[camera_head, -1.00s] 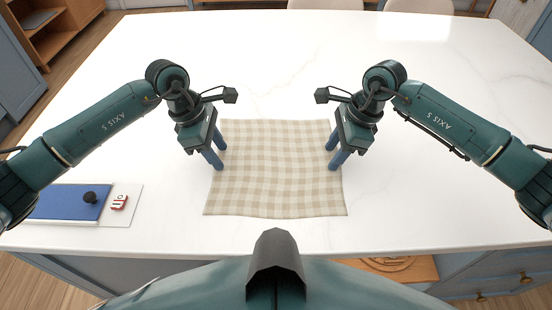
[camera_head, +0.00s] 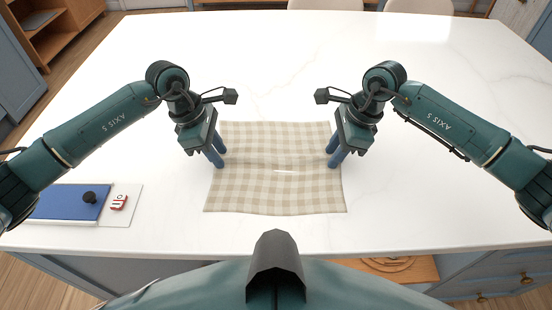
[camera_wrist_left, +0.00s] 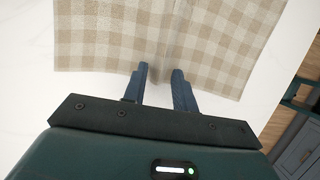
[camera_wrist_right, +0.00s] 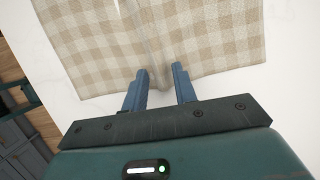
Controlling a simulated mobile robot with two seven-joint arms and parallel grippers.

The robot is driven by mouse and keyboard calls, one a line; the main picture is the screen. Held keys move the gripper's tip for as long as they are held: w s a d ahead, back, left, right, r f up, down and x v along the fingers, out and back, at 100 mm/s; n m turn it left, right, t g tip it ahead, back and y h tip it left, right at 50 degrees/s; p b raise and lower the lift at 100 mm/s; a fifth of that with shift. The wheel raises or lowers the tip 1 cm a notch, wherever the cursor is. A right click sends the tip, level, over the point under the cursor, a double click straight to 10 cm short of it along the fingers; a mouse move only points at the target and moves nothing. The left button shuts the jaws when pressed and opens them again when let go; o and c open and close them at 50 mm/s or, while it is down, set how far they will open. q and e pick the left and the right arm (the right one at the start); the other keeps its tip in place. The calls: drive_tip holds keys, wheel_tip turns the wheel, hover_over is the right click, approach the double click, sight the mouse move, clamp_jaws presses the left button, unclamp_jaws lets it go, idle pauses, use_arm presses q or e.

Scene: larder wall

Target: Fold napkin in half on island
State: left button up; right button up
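The beige-and-white checked napkin (camera_head: 275,195) lies spread on the white island. A low raised crease runs across its middle, from one gripper to the other, with a bright sliver near its centre. My left gripper (camera_head: 218,155) is at the napkin's left edge. In the left wrist view its two blue fingers (camera_wrist_left: 159,72) stand apart, with the napkin (camera_wrist_left: 110,35) rising into a ridge between them. My right gripper (camera_head: 335,154) is at the right edge. In the right wrist view its fingers (camera_wrist_right: 160,73) are also apart, either side of the ridge in the napkin (camera_wrist_right: 195,35).
The white island top (camera_head: 430,100) is clear behind and to the right of the napkin. At the front left lie a blue panel (camera_head: 65,202) with a dark knob and a small red-and-white item (camera_head: 119,202) on a pale board.

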use_arm(q)
drive_tip(key=shift+f, duration=0.15)
clamp_jaws()
use_arm(e)
drive_tip(key=shift+f, duration=0.2)
clamp_jaws()
drive_tip(key=shift+r, duration=0.1)
